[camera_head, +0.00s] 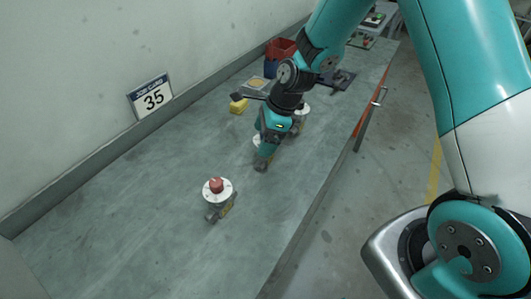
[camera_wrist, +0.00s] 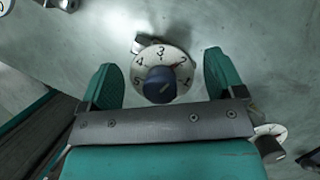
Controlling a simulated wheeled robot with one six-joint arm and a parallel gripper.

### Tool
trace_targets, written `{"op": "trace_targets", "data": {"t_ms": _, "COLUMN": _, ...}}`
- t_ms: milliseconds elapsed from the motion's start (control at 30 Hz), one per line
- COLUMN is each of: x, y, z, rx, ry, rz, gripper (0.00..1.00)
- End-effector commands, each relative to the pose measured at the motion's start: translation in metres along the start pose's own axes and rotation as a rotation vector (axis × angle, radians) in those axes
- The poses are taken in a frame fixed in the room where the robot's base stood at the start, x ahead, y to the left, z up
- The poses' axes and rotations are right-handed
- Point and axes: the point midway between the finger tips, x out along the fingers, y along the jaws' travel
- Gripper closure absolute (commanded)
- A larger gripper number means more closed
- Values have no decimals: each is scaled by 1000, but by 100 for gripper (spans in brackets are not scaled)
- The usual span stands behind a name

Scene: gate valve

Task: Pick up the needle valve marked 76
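My gripper (camera_wrist: 162,78) is open, its two teal fingers apart on either side of a needle valve with a white numbered dial (camera_wrist: 181,60) and a dark blue knob. The fingers do not appear to touch the dial. In the head view my gripper (camera_head: 263,158) is low over the bench and mostly hides this valve, with a bit of white dial (camera_head: 256,140) showing. A valve with a red knob (camera_head: 217,187) stands nearer on the bench. Another white-dialled valve (camera_head: 302,109) is partly hidden behind my arm. I cannot read a 76 on any valve.
A job card reading 35 (camera_head: 152,97) stands against the wall. A yellow block (camera_head: 238,106), a red bin (camera_head: 281,49) and a dark tray (camera_head: 340,79) are farther along the grey bench (camera_head: 120,220). The near left bench is clear.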

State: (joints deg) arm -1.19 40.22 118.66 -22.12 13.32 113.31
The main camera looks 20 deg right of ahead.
Motion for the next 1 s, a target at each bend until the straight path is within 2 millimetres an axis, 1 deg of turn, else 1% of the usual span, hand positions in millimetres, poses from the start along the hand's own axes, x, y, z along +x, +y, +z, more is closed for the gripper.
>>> {"op": "trace_targets", "data": {"t_ms": 33, "x": 0, "y": 0, "z": 0, "rx": 0, "ry": 0, "rz": 0, "gripper": 24}}
{"op": "trace_targets", "data": {"t_ms": 67, "x": 0, "y": 0, "z": 0, "rx": 0, "ry": 0, "rz": 0, "gripper": 31}}
{"op": "trace_targets", "data": {"t_ms": 100, "x": 0, "y": 0, "z": 0, "rx": 0, "ry": 0, "rz": 0, "gripper": 40}}
{"op": "trace_targets", "data": {"t_ms": 167, "x": 0, "y": 0, "z": 0, "rx": 0, "ry": 0, "rz": 0, "gripper": 54}}
{"op": "trace_targets", "data": {"t_ms": 200, "x": 0, "y": 0, "z": 0, "rx": 0, "ry": 0, "rz": 0, "gripper": 63}}
{"op": "trace_targets", "data": {"t_ms": 267, "x": 0, "y": 0, "z": 0, "rx": 0, "ry": 0, "rz": 0, "gripper": 77}}
{"op": "trace_targets", "data": {"t_ms": 300, "x": 0, "y": 0, "z": 0, "rx": 0, "ry": 0, "rz": 0, "gripper": 86}}
{"op": "trace_targets", "data": {"t_ms": 333, "x": 0, "y": 0, "z": 0, "rx": 0, "ry": 0, "rz": 0, "gripper": 91}}
{"op": "trace_targets", "data": {"t_ms": 600, "x": -2, "y": 0, "z": 1, "rx": -1, "ry": -1, "rz": -1, "gripper": 91}}
{"op": "trace_targets", "data": {"t_ms": 767, "x": -12, "y": -1, "z": 5, "rx": -1, "ry": -2, "rz": -4, "gripper": 91}}
{"op": "trace_targets", "data": {"t_ms": 867, "x": -27, "y": -1, "z": 11, "rx": -3, "ry": -3, "rz": -6, "gripper": 91}}
{"op": "trace_targets", "data": {"t_ms": 967, "x": -50, "y": -2, "z": 21, "rx": -5, "ry": -4, "rz": -9, "gripper": 91}}
{"op": "trace_targets", "data": {"t_ms": 1000, "x": -62, "y": -1, "z": 26, "rx": -5, "ry": -5, "rz": -9, "gripper": 91}}
